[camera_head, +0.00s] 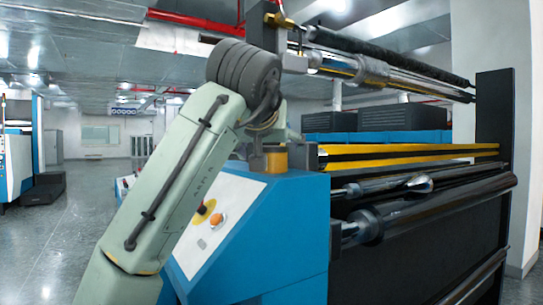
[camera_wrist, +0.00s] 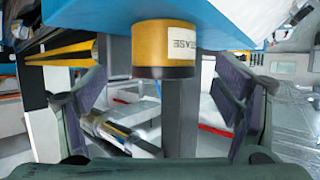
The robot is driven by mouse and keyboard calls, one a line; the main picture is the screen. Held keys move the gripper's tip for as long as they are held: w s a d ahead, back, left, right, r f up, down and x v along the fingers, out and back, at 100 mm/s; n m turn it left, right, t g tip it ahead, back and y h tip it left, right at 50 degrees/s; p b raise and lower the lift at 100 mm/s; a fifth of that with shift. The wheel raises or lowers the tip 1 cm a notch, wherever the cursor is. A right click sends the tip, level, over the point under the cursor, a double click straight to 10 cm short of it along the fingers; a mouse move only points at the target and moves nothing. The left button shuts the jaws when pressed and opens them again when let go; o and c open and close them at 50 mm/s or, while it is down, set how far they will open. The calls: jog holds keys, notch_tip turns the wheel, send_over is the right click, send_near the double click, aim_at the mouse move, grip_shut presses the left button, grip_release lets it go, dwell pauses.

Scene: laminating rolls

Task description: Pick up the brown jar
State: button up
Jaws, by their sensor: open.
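The brown jar (camera_wrist: 152,45) is a yellow-brown cylinder with a dark band at its lower end in the wrist view. Part of a pale label reading "EASE" shows on it. In the head view the jar (camera_head: 277,162) is small, at the top edge of the blue machine housing, partly covered by my arm. My gripper (camera_wrist: 160,68) is open, with one dark finger on each side of the jar in the wrist view. Gaps show between the jar and both fingers. In the head view my gripper is mostly hidden behind my arm.
The blue machine housing (camera_head: 290,225) has a sloping control panel (camera_head: 215,225) with an orange knob. Long rollers (camera_head: 430,205) and a yellow-black bar (camera_head: 400,153) extend right of the jar. A metal roller assembly (camera_head: 365,70) hangs above. The floor (camera_head: 55,240) at left is clear.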

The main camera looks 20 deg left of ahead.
aim_at(272, 156)
jog(key=p+x, duration=0.1)
jog(key=x, duration=0.1)
jog(key=p+x, duration=0.1)
jog(key=x, duration=0.2)
jog(key=shift+a+r, duration=0.1)
jog(key=shift+a, duration=0.1)
jog(key=shift+w+f, duration=0.25)
jog(key=shift+w, duration=0.1)
jog(key=c, duration=1.4)
jog(key=shift+r, duration=0.1)
